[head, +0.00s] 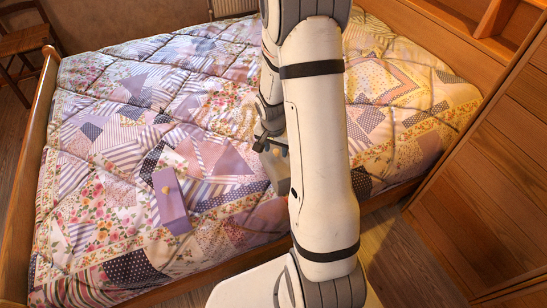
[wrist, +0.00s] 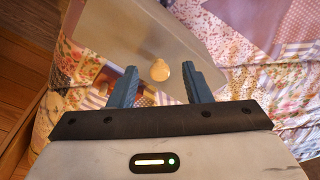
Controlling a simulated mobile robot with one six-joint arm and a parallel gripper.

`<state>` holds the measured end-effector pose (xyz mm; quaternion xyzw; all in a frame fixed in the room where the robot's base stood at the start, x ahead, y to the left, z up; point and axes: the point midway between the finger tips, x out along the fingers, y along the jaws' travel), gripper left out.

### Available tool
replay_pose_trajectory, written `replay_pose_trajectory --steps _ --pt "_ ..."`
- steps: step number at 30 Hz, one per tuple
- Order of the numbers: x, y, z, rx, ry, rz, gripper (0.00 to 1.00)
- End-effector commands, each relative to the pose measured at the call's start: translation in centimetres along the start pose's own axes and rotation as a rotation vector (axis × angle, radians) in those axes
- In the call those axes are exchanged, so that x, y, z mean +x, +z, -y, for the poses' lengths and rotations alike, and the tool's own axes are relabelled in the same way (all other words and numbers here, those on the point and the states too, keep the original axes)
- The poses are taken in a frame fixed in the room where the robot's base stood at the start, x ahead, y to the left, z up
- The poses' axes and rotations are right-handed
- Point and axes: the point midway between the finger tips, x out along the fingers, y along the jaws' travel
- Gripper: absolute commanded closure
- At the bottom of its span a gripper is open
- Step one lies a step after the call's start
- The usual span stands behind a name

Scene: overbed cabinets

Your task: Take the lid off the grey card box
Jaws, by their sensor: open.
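The grey card box (head: 277,170) rests on the quilted bed near its front edge in the head view, partly hidden behind my arm. In the wrist view its flat grey-beige lid (wrist: 125,30) fills the upper middle, with a round tan knob (wrist: 160,70) on top. My gripper (wrist: 160,69) is open, with one blue-grey finger on each side of the knob and a gap visible on both sides. In the head view my gripper (head: 271,146) is at the grey box, partly covered by my arm. I cannot tell the exact height of the fingertips against the knob.
A purple box (head: 172,207) with a small knob lies on the quilt (head: 100,190) to the left. Wooden cabinets (head: 475,180) stand at the right, and a wooden bed end (head: 37,150) runs along the left. The quilt between the two boxes is clear.

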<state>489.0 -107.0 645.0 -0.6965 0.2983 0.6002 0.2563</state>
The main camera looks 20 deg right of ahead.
Motion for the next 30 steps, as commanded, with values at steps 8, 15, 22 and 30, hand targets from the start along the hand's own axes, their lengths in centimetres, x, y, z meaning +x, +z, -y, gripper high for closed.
replay_pose_trajectory --steps 8,15,22,30 --pt "0.49 -0.06 -0.01 0.0 -0.001 -0.002 0.56" --pt "0.49 -0.06 -0.04 0.0 -0.001 -0.001 0.74" --pt "0.48 -0.07 -0.06 0.001 -0.001 -0.001 0.93" --pt "0.48 -0.08 -0.08 0.001 -0.001 -0.001 1.0"
